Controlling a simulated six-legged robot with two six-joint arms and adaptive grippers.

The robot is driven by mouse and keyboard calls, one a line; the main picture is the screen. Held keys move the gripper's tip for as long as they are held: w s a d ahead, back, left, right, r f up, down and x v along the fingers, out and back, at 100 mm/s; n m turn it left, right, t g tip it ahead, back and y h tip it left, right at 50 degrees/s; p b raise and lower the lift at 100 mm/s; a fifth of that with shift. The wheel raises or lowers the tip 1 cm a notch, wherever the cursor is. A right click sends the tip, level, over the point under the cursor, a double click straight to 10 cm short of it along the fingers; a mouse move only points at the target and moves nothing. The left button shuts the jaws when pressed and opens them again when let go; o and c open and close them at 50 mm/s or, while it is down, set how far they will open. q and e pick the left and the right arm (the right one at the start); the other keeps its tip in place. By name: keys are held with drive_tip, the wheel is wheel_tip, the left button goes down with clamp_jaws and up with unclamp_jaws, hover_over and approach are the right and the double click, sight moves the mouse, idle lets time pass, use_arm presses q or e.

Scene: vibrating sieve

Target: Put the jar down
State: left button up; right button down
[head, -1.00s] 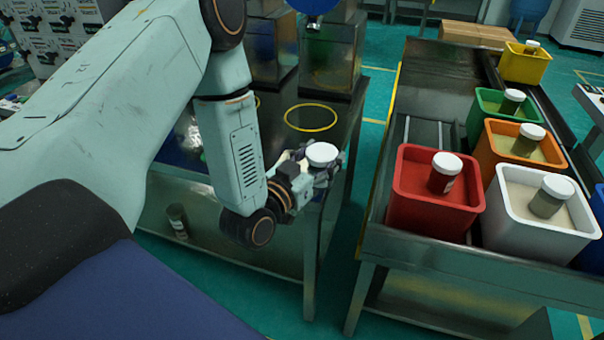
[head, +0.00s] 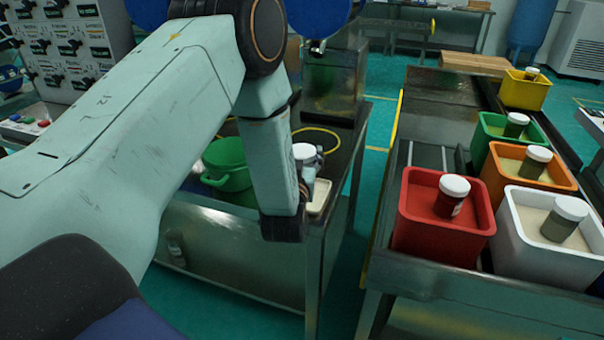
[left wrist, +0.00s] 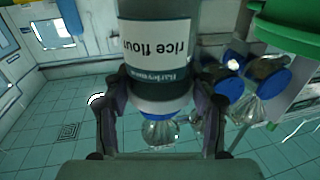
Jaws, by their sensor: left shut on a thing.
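The jar, with a white lid (head: 304,151), is near the corner of the dark metal table (head: 262,235) in the head view. Its dark body with a "rice flour" label (left wrist: 157,45) fills the top middle of the left wrist view, upside down there. My left gripper (left wrist: 160,108) is shut around the jar near its lid. In the head view my forearm hides most of that gripper and part of the jar. A pale tray (head: 323,196) lies just beside and below the jar. I cannot tell whether the jar's base touches anything. My right gripper is not in view.
A green pot (head: 229,166) stands left of the jar. A yellow ring (head: 316,139) marks the table behind it. Across a floor gap, the right bench holds red (head: 418,232), white (head: 518,231), orange (head: 497,180), green (head: 487,145) and yellow (head: 524,94) bins, each with a jar.

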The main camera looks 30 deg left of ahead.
use_arm(q)
wheel_tip(320, 180, down, 4)
drive_tip(key=shift+s+r+b, duration=0.15)
drive_tip(key=shift+r+b, duration=0.05)
drive_tip(key=shift+b, duration=0.35)
drive_tip(key=shift+f, duration=0.1)
drive_tip(key=o, duration=1.2)
drive_tip(key=shift+f, duration=0.15)
